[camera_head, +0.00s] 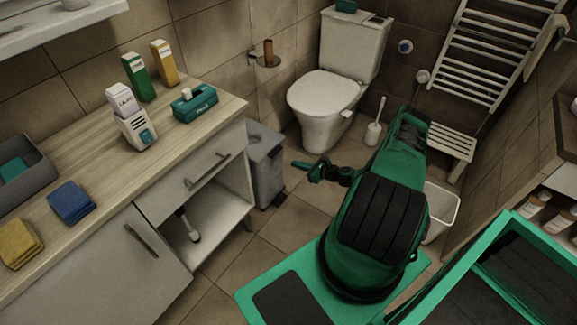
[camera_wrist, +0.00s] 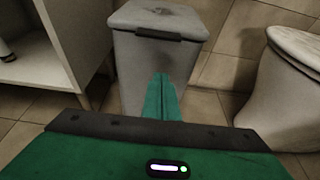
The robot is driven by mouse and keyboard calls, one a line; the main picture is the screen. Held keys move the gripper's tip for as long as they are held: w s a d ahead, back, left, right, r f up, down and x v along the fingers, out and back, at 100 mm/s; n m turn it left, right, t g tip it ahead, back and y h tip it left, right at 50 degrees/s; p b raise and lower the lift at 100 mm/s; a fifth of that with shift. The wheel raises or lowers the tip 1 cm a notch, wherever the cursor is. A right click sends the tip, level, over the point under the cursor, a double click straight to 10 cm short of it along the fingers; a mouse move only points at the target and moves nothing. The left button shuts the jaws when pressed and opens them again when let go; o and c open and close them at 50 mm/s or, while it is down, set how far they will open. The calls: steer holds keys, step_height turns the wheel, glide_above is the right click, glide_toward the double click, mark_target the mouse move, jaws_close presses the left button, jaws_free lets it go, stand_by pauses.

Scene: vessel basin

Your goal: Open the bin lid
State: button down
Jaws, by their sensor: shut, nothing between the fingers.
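The grey bin (camera_head: 268,178) stands on the floor between the wooden-topped cabinet and the toilet. Its grey lid (camera_head: 262,138) looks closed. In the wrist view the bin (camera_wrist: 128,75) is straight ahead, with the lid (camera_wrist: 175,14) on top and a dark handle strip (camera_wrist: 158,33) along the lid's front edge. My gripper (camera_head: 295,166) is to the right of the bin in the head view. In the wrist view my gripper's fingers (camera_wrist: 160,78) are together and empty, below the handle strip and covering part of the bin's front. I cannot tell whether they touch the bin.
The cabinet (camera_head: 200,115) with an open lower compartment is left of the bin. The toilet (camera_head: 320,108) is to the right, with a toilet brush (camera_head: 373,134) beside it. A white basket (camera_head: 440,211) stands behind my arm. Tiled floor (camera_head: 262,235) in front of the bin is clear.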

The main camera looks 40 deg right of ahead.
steer(key=w+a+r, duration=0.1)
steer(key=w+a, duration=0.1)
steer(key=w, duration=0.5)
steer(key=shift+w+a, duration=0.15)
steer(key=shift+a, duration=0.2)
steer(key=shift+r, duration=0.1)
